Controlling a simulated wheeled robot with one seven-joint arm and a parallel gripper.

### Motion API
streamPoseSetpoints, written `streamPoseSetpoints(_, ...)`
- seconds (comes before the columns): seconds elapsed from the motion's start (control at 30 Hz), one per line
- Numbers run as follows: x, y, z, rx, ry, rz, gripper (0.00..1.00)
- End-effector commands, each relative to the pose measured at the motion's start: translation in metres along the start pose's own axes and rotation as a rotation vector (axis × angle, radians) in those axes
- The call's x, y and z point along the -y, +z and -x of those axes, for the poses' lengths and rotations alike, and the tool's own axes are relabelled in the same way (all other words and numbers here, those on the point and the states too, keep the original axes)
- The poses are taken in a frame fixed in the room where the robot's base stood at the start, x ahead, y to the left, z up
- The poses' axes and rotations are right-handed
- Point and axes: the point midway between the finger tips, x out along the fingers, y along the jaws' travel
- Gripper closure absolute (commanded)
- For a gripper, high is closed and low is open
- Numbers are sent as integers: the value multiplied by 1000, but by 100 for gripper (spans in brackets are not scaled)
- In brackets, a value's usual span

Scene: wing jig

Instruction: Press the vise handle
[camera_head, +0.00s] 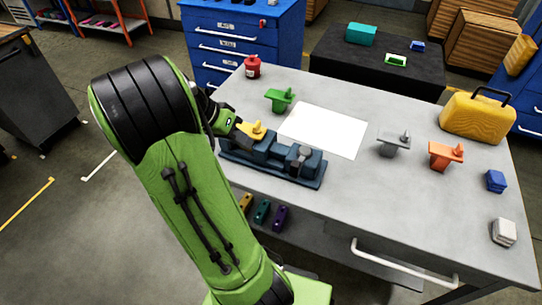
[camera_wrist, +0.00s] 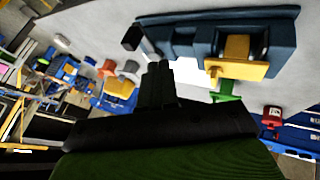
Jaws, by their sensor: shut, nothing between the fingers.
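The dark blue vise (camera_head: 262,163) stands on the grey table's front-left part. A yellow part (camera_head: 254,130) sits at the vise's left end and also shows in the wrist view (camera_wrist: 236,69). A dark block at the vise's other end (camera_wrist: 131,38) may be the handle; I cannot tell for sure. My gripper (camera_wrist: 157,78) is shut and empty, with its fingertips apart from the vise and the yellow part in the wrist view. In the head view my wrist is just left of the yellow part, and my fingertips cannot be made out.
A white sheet (camera_head: 323,130) lies behind the vise. A green part (camera_head: 279,99) and red can (camera_head: 252,67) stand behind it. Grey (camera_head: 393,146) and orange (camera_head: 444,155) parts, a yellow case (camera_head: 477,117) and blue block (camera_head: 495,181) stand right.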

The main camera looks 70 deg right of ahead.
Motion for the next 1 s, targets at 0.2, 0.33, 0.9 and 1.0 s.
streamPoseSetpoints(0.2, 0, 2, -42, 3, 5, -2, 100)
streamPoseSetpoints(0.33, 1, 3, -71, 4, 4, 0, 100)
streamPoseSetpoints(0.9, -35, 1, -116, 1, -2, 2, 100)
streamPoseSetpoints(1.0, -35, 1, -116, 1, -1, 2, 100)
